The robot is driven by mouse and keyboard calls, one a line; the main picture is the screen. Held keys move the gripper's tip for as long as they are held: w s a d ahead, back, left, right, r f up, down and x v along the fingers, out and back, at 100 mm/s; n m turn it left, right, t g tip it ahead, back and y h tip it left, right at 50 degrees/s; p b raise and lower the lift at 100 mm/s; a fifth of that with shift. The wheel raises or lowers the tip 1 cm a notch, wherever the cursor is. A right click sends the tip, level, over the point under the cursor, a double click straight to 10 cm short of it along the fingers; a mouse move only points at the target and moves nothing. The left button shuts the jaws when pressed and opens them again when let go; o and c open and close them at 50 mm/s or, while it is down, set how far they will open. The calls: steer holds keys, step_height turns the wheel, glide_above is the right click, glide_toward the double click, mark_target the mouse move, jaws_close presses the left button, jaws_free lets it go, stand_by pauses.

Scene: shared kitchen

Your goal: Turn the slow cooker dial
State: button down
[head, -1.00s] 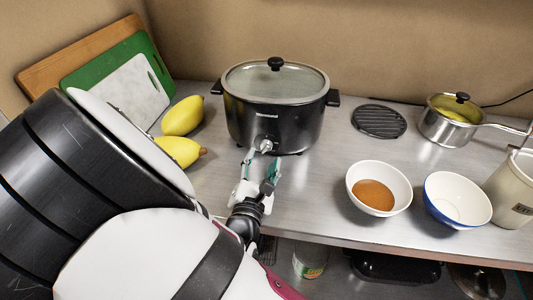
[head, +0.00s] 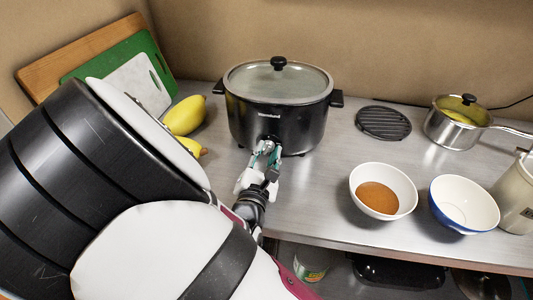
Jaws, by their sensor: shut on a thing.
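The slow cooker (head: 305,118) is black and oval, with a glass lid (head: 255,80) and a black knob on top. It stands upright on the steel counter, slightly left of the picture's middle. Its dial (head: 266,146) is on the lower front face and is mostly hidden by my fingertips. My gripper (head: 266,152) reaches up from the front and is shut on the dial, its fingers on either side of it. The dial's pointer and markings are too small to read.
A black trivet (head: 383,122), a lidded saucepan (head: 452,128), a bowl of brown food (head: 398,180) and a blue-white bowl (head: 480,205) stand at the right.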

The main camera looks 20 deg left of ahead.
steer(key=shift+n, duration=0.3)
steer(key=n, duration=0.2)
steer(key=shift+r+n+p, duration=0.1)
steer(key=shift+n+p, duration=0.2)
steer(key=shift+p, duration=0.1)
steer(key=n+p, duration=0.1)
steer(key=n, duration=0.2)
steer(key=shift+a+n, duration=0.1)
steer(key=shift+n, duration=0.2)
steer(key=n+p, duration=0.1)
steer(key=n, duration=0.5)
steer(key=shift+s+a+p, duration=0.1)
steer(key=shift+a+p, duration=0.05)
steer(key=shift+p, duration=0.2)
steer(key=n+p, duration=0.2)
steer(key=n, duration=0.4)
steer(key=shift+n, duration=0.4)
steer(key=n, duration=0.2)
steer(key=n+p, duration=0.1)
steer(key=n, duration=0.1)
steer(key=n+p, duration=0.1)
steer(key=n, duration=0.1)
steer(key=shift+f, duration=0.3)
steer(key=c, duration=1.3)
jaws_free()
